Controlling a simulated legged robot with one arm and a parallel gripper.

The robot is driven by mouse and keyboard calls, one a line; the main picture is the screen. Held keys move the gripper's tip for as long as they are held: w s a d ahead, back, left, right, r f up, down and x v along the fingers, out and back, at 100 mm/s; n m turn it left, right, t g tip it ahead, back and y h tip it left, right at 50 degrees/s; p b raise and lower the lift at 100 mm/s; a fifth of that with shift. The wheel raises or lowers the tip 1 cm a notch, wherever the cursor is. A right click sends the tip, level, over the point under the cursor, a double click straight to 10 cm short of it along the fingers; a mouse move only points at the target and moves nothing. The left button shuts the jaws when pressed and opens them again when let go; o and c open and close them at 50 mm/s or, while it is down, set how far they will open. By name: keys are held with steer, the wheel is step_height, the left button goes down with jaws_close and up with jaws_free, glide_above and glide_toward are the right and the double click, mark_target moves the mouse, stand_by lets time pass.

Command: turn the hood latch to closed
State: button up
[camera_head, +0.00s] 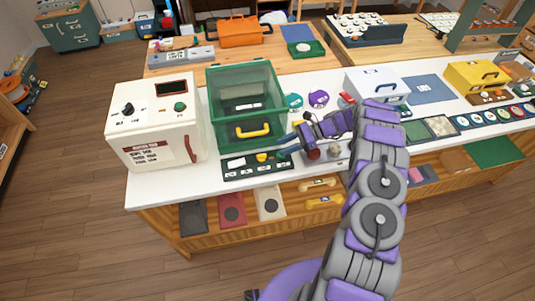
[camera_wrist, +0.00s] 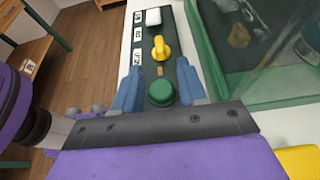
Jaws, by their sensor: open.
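The hood (camera_head: 247,100) is a green-framed clear box with a yellow handle (camera_head: 253,129) on its front, and it looks shut. A dark control panel (camera_head: 258,168) lies in front of it. The panel carries a white switch (camera_wrist: 153,17), a yellow turn knob (camera_wrist: 160,47) that looks like the latch, and a round green button (camera_wrist: 161,93). Small white labels beside them are too small to read. My gripper (camera_wrist: 159,78) is open, its blue fingers on either side of the green button, with the yellow knob just beyond the fingertips. Contact cannot be told.
A white cabinet (camera_head: 155,130) with a dial stands left of the hood. Purple and teal round pieces (camera_head: 318,98) and a white box (camera_head: 376,85) stand to the right. My arm covers part of the counter (camera_head: 215,180).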

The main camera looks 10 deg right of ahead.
mark_target(265, 154)
steer(key=b+x, duration=0.1)
steer(key=x, duration=0.6)
steer(key=shift+a+f, duration=0.15)
steer(key=shift+a, duration=0.1)
steer(key=c, duration=0.8)
